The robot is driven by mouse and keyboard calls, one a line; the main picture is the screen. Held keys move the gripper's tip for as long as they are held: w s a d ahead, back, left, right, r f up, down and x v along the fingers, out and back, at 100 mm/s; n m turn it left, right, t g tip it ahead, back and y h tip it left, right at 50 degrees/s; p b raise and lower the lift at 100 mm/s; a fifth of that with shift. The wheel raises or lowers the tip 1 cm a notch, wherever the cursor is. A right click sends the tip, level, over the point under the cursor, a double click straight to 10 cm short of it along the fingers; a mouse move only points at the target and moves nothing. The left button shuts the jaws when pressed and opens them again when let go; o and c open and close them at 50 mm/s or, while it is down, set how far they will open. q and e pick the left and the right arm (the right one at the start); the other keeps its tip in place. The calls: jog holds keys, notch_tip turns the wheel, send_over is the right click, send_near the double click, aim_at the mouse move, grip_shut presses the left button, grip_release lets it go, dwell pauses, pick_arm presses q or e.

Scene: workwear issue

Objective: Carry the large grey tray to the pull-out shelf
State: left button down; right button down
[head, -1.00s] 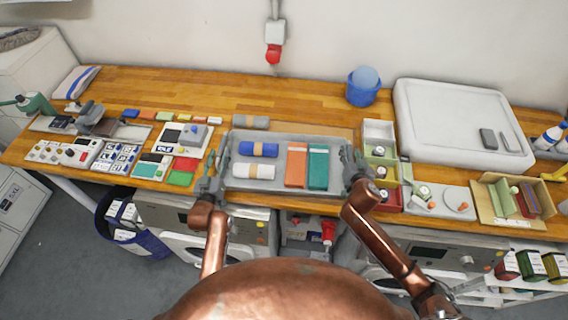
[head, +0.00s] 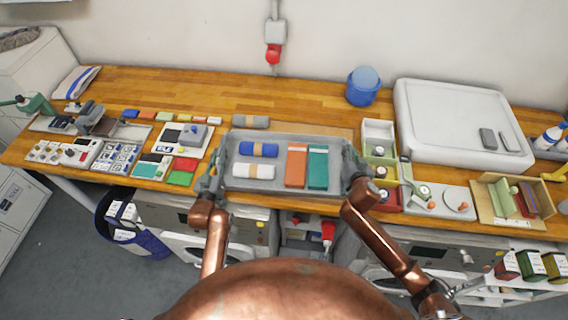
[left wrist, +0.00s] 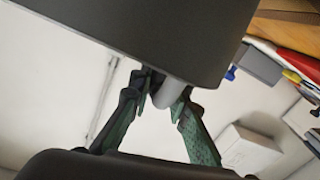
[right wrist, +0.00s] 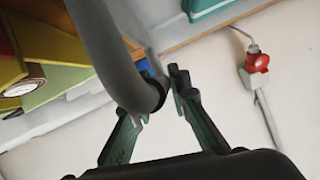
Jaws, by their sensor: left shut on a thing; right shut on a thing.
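The large grey tray (head: 280,188) is at the middle of the wooden counter's front. It holds a blue roll (head: 259,149), a white roll (head: 252,171), an orange folded piece (head: 296,166) and a teal folded piece (head: 318,167). My left gripper (head: 212,180) is shut on the tray's left side; in the left wrist view its fingers (left wrist: 168,100) close around a grey handle under the dark tray. My right gripper (head: 353,172) is shut on the tray's right side; in the right wrist view its fingers (right wrist: 156,95) meet the curved grey handle. I cannot make out the pull-out shelf for certain.
Red and green pieces (head: 183,171) lie left of the tray. A compartment box (head: 379,133) stands close on its right. A grey roll (head: 250,121) lies behind it. Machines with a red item (head: 328,232) between them sit below the counter edge.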

pick_arm(q)
jog(key=shift+r, duration=0.2)
pick_arm(e)
jog(key=shift+r, duration=0.2)
